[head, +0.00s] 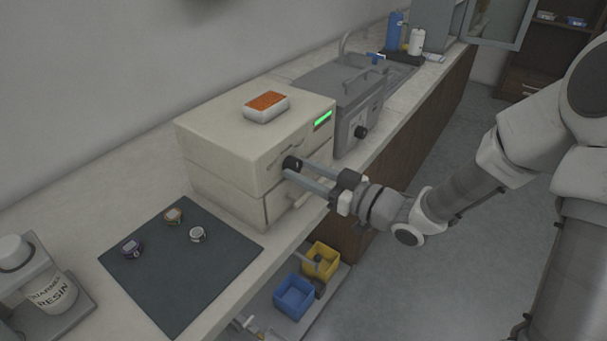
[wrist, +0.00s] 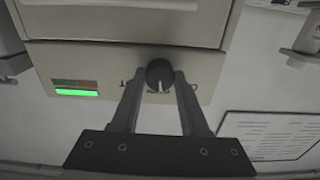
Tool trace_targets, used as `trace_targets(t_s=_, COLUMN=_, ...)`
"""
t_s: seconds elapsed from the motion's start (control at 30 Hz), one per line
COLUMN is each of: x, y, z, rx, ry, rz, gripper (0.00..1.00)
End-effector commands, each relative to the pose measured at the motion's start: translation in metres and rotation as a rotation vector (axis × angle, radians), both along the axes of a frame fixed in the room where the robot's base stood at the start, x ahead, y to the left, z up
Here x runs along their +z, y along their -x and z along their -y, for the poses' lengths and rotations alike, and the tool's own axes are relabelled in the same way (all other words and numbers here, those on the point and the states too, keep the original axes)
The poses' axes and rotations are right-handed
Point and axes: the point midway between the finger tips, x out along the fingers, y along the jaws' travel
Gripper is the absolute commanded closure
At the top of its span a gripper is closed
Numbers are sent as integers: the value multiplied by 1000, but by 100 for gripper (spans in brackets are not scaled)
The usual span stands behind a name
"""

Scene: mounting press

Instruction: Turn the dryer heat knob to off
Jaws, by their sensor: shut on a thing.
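The dryer (head: 235,145) is a cream box on the counter with a lit green display (head: 323,119) on its front. Its heat knob (head: 292,163) is black and round. In the wrist view the knob (wrist: 159,73) shows a white pointer line, with small markings beside it that are too small to read. My gripper (head: 289,167) reaches the dryer front from the right. In the wrist view my gripper (wrist: 160,80) has its two fingers shut on the knob, one on each side. The fingers hide part of the panel.
A grey machine (head: 342,95) with its own black knob stands beside the dryer. A white tray with orange contents (head: 266,105) sits on the dryer. A dark mat (head: 175,265) holds three small round items. Blue (head: 294,297) and yellow (head: 321,262) bins sit below the counter. The floor at right is clear.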

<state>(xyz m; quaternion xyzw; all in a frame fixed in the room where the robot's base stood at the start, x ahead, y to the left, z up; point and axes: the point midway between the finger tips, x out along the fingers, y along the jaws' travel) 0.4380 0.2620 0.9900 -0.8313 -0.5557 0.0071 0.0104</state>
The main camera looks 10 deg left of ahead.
Motion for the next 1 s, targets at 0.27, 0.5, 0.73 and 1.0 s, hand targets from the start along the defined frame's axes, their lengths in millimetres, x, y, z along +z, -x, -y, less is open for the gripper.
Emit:
trace_targets(t_s=0.27, x=-5, y=0, z=0, rx=0, ry=93, rz=228, gripper=100)
trace_targets(t_s=0.5, x=-5, y=0, z=0, rx=0, ry=180, rz=438, gripper=100)
trace_targets(t_s=0.73, x=-5, y=0, z=0, rx=-1, ry=255, rz=617, gripper=100)
trace_targets(t_s=1.0, x=-3, y=0, z=0, rx=0, ry=318, rz=766, gripper=100)
